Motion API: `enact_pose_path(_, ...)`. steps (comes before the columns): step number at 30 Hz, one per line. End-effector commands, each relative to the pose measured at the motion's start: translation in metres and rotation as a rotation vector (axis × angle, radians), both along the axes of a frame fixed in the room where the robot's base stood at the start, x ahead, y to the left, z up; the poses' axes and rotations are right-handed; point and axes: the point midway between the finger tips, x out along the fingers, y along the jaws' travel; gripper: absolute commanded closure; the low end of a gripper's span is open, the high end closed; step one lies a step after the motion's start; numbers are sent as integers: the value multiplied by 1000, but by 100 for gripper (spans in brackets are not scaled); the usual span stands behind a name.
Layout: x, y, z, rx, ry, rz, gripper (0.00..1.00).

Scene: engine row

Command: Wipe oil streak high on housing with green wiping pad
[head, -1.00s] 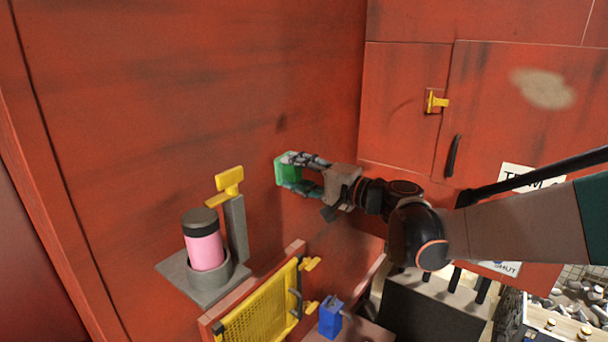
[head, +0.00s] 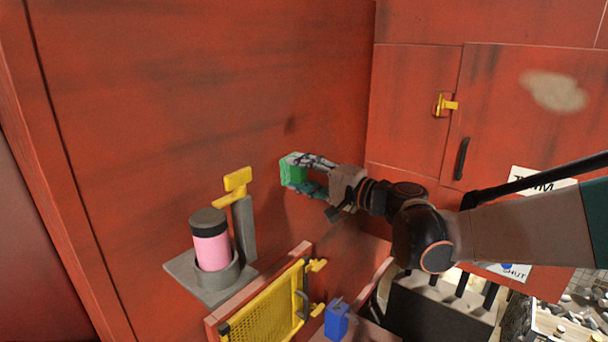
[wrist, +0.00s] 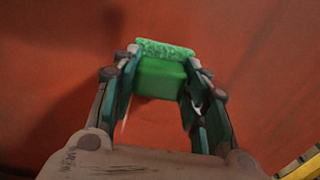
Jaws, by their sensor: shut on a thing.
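The green wiping pad (head: 291,171) is held between the fingers of my gripper (head: 306,174), with its face toward the red housing wall (head: 170,100). In the wrist view the pad (wrist: 163,77) sits between both fingertips, its textured edge at or close to the red surface; I cannot tell whether it touches. A small dark mark (head: 291,125) shows on the housing just above the pad. Broad faint dark streaks run across the wall higher up; I cannot tell which is the oil streak.
A pink cylinder with a dark cap (head: 211,245) stands on a grey bracket left of the gripper, beside a yellow-handled lever (head: 237,181). Below are a yellow mesh panel (head: 266,307) and a blue block (head: 336,320). A red cabinet door (head: 510,120) with a tan smudge is at right.

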Motion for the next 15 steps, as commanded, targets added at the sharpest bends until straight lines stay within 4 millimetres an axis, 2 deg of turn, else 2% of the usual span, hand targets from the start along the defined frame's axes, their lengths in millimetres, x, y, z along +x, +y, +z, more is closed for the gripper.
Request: enact_pose_path(15, 6, 7, 0, 0, 0, -1, 78)
